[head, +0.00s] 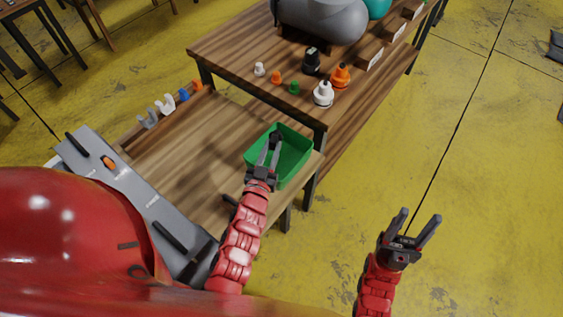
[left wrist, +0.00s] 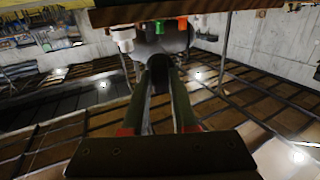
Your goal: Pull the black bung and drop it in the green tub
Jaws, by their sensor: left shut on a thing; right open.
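The green tub (head: 294,158) stands at the right end of the low wooden bench. My left gripper (head: 276,142) reaches over the tub in the head view. It is shut on the black bung (head: 277,136), a small dark piece at the fingertips. In the left wrist view the bung (left wrist: 160,70) shows dark between the fingertips. I cannot tell how high it is above the tub floor. My right gripper (head: 415,226) is open and empty, over the yellow floor at the right.
A higher wooden table (head: 240,48) behind holds a black-capped piece (head: 311,61), a white valve (head: 323,94), an orange one (head: 340,76), small coloured plugs and a grey cylinder (head: 325,20). A red inflatable (head: 70,235) and a grey board (head: 135,190) fill the lower left.

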